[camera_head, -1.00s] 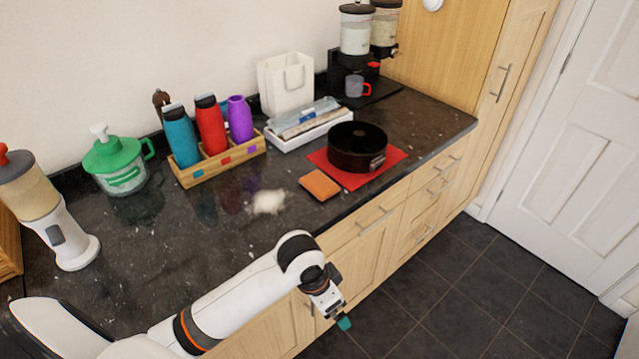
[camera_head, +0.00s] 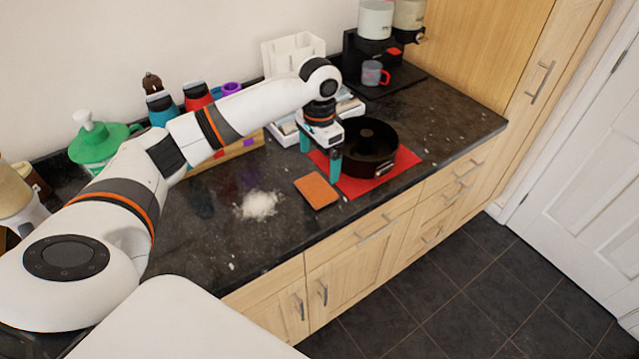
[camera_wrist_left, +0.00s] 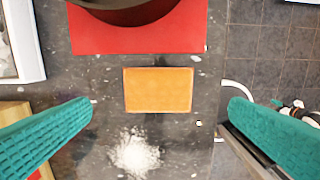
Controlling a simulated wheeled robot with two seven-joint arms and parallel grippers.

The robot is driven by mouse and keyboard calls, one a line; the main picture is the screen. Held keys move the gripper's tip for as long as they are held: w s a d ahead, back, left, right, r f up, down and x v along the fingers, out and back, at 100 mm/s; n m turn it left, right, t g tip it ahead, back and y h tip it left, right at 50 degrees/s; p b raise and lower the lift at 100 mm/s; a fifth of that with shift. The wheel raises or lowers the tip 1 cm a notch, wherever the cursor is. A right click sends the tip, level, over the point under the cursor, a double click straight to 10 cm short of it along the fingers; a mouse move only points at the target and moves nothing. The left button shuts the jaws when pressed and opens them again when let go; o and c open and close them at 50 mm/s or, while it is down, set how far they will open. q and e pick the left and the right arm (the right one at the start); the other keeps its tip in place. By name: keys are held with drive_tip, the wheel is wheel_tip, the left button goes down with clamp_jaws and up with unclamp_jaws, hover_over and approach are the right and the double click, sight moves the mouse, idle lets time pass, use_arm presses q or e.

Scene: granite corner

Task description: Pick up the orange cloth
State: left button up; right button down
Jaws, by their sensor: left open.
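The orange cloth (camera_head: 317,190) is a small flat rectangle lying on the dark granite counter, beside the front corner of a red mat. In the left wrist view the cloth (camera_wrist_left: 158,90) lies centred between the two teal fingers, farther off than the fingertips. My left gripper (camera_head: 320,160) is open and empty above the counter, just behind the cloth in the head view, pointing down. Its fingers (camera_wrist_left: 160,120) are wide apart in the wrist view and do not touch the cloth. My right gripper is not in view.
A black round pan (camera_head: 362,148) stands on the red mat (camera_head: 408,160) next to the cloth. A white powder patch (camera_head: 258,205) lies left of the cloth. A bottle crate (camera_head: 240,148) and a white tray (camera_head: 285,133) stand behind. The counter's front edge is close.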

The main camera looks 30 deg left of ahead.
sight(318, 186)
use_arm(q)
drive_tip(key=shift+s+f, duration=0.2)
drive_tip(key=shift+f, duration=1)
wheel_tip(318, 186, down, 4)
drive_tip(key=shift+w+a+r+p, duration=0.15)
drive_tip(key=shift+p, duration=0.8)
wheel_tip(318, 186, down, 2)
drive_tip(key=shift+f, duration=0.35)
drive_tip(key=c, duration=0.7)
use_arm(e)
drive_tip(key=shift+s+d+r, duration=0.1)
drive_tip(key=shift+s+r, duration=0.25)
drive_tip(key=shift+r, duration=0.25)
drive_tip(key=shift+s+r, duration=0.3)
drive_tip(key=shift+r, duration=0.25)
